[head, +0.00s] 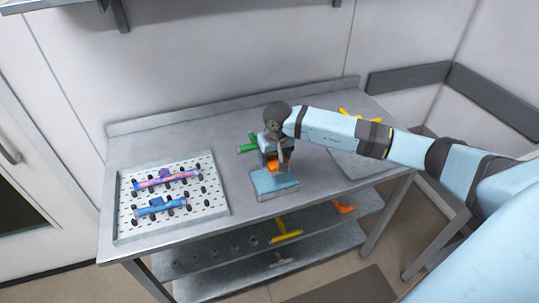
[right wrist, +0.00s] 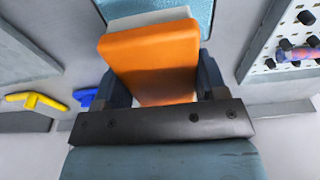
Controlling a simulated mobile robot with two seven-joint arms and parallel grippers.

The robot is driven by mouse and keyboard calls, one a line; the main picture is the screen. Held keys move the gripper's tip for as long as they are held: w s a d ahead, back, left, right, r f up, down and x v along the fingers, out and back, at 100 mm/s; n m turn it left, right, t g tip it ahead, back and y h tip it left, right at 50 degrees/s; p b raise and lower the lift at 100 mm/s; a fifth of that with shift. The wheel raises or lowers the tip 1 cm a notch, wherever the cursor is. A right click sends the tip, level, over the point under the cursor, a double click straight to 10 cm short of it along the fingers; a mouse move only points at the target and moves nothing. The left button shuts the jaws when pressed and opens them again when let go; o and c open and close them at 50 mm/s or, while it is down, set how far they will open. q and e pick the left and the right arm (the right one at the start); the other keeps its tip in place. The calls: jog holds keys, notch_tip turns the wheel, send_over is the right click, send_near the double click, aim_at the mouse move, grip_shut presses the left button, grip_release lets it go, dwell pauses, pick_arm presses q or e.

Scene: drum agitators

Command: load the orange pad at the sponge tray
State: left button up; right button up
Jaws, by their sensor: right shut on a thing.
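My right gripper (head: 276,160) is shut on the orange pad (head: 277,167) above the table. In the right wrist view the orange pad (right wrist: 150,60) sits between the two dark fingers, with a pale layer showing along its edges. The sponge tray (head: 275,191), a shallow grey tray with a light blue wet-looking surface, lies on the table just below the gripper in the head view. Part of its blue surface also shows beyond the pad in the right wrist view (right wrist: 206,14). I cannot tell whether the pad touches it. My left gripper is not in view.
A perforated white tray (head: 215,208) with pegs holds a pink-purple piece (head: 167,180) and a blue piece (head: 161,207) at the left. A green piece (head: 246,148) lies behind the gripper. Another tray (head: 350,172) stands at the right, partly behind my arm. Lower shelves hold a yellow piece (head: 286,232).

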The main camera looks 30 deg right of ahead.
aim_at(274, 178)
jog(key=shift+f, duration=0.65)
jog(key=shift+f+b, duration=0.9)
jog(key=shift+f, duration=1.35)
jog(key=shift+f+b, duration=0.5)
jog(key=shift+f+b, duration=0.1)
jog(key=shift+b, duration=0.25)
dwell(0.5)
jog(key=shift+r+p, duration=1.3)
jog(key=shift+r, duration=2.25)
